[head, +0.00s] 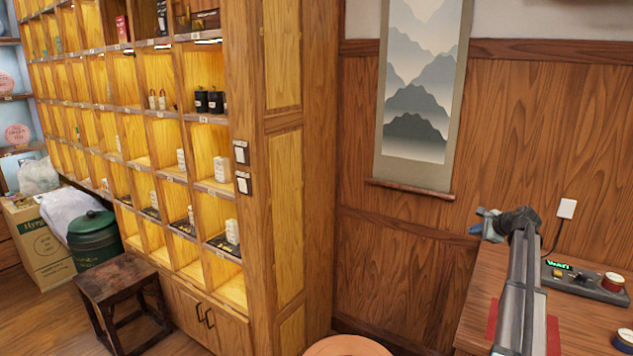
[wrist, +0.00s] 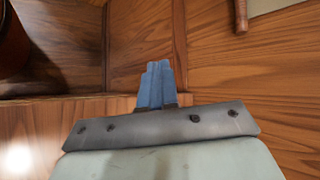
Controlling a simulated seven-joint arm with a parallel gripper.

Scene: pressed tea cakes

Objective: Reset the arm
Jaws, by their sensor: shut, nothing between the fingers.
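My gripper (head: 482,226) is at the end of my raised arm, at the right of the head view. It is in front of the wood-panelled wall and above the far edge of the wooden desk (head: 484,283). In the wrist view its two blue fingers (wrist: 155,84) lie side by side, shut, with nothing between them. Wood panelling fills most of the wrist view behind them. No object touches the fingers.
A hanging scroll (head: 420,85) is on the wall. A lit compartment cabinet (head: 285,190) stands left, with a dark stool (head: 118,282) before it. A round brown top (head: 348,346) shows below.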

